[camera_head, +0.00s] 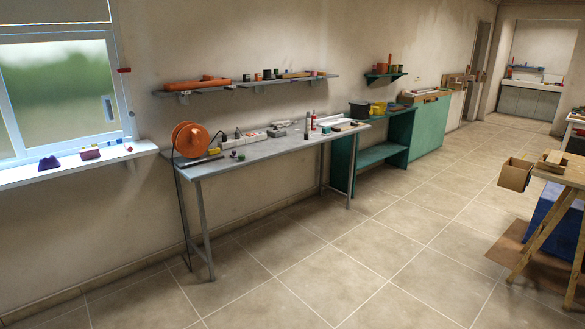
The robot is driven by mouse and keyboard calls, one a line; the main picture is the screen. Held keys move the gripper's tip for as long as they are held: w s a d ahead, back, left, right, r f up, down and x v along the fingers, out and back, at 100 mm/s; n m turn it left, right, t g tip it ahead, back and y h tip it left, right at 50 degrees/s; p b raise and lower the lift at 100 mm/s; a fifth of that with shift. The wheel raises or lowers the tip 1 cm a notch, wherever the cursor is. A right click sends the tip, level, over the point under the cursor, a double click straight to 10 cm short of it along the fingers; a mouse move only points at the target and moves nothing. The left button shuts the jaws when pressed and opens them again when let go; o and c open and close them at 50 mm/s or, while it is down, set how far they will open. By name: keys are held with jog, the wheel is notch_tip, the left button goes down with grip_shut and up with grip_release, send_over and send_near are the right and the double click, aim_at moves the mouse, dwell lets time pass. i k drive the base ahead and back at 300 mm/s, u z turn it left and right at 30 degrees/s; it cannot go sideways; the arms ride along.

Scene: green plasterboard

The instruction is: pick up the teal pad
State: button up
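I cannot make out a teal pad for certain. Small items lie on the grey metal workbench (262,153) along the wall, and a small dark, perhaps greenish piece (337,129) lies near its right end. It is too small to tell what it is. A teal-green bench (382,153) and a green cabinet (428,127) stand beyond the workbench; both are furniture. My gripper is not in view.
An orange cable reel (190,139) stands at the workbench's left end. Shelves (216,89) hang above it. A window sill (60,172) holds small items at left. A wooden trestle table (556,180) stands at right, with an open box (515,175) at its edge. The tiled floor between is clear.

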aim_at(327, 130)
jog(key=z, duration=0.05)
jog(key=i, duration=2.8)
jog(key=z, duration=0.15)
